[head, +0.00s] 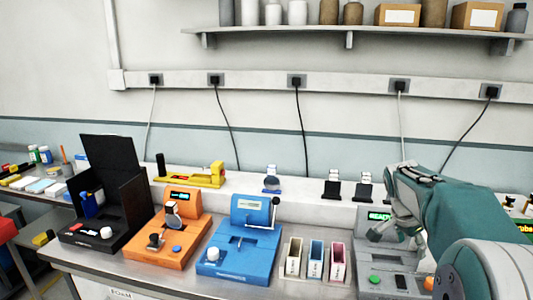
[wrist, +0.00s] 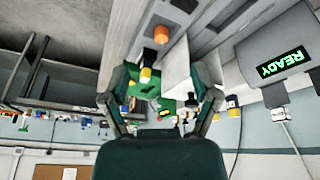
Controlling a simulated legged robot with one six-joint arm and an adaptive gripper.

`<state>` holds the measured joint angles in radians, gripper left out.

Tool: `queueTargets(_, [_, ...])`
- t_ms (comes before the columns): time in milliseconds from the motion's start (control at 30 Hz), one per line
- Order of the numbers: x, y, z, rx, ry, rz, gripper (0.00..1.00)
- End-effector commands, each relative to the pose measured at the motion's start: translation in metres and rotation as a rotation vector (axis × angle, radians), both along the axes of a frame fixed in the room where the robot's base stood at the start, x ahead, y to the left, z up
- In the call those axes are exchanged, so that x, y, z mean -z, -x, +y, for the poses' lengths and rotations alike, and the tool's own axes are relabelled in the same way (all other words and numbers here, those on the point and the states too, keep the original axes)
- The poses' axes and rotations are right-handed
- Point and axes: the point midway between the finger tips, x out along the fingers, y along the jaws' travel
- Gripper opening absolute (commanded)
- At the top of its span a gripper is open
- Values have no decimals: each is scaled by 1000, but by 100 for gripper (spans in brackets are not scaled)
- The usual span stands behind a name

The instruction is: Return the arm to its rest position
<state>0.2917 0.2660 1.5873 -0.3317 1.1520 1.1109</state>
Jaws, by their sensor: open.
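My arm reaches in from the lower right of the head view, and my gripper (head: 381,212) hangs in front of the grey module (head: 392,256) on the right. The gripper covers part of that module; I cannot tell from this view whether they touch. In the wrist view my gripper (wrist: 166,88) has its two fingers spread apart, with nothing held between them. The grey module's green READY display (wrist: 283,62) shows at the right of the wrist view, beside the fingers.
Left of the gripper stand three narrow bins (head: 315,259), a blue module (head: 240,245), an orange module (head: 168,238) and a black box (head: 103,195). A yellow device (head: 190,178) sits behind.

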Motion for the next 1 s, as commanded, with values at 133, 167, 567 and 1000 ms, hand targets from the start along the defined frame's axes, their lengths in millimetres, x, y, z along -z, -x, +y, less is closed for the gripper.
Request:
queueTargets(133, [-23, 34, 43, -205, -19, -16, 78])
queueTargets(167, [-27, 41, 52, -246, -22, -18, 78])
queueTargets(567, [-39, 147, 144, -791, -16, -78, 78])
queueTargets(1000, [-3, 243, 200, -1268, 61, -153, 78])
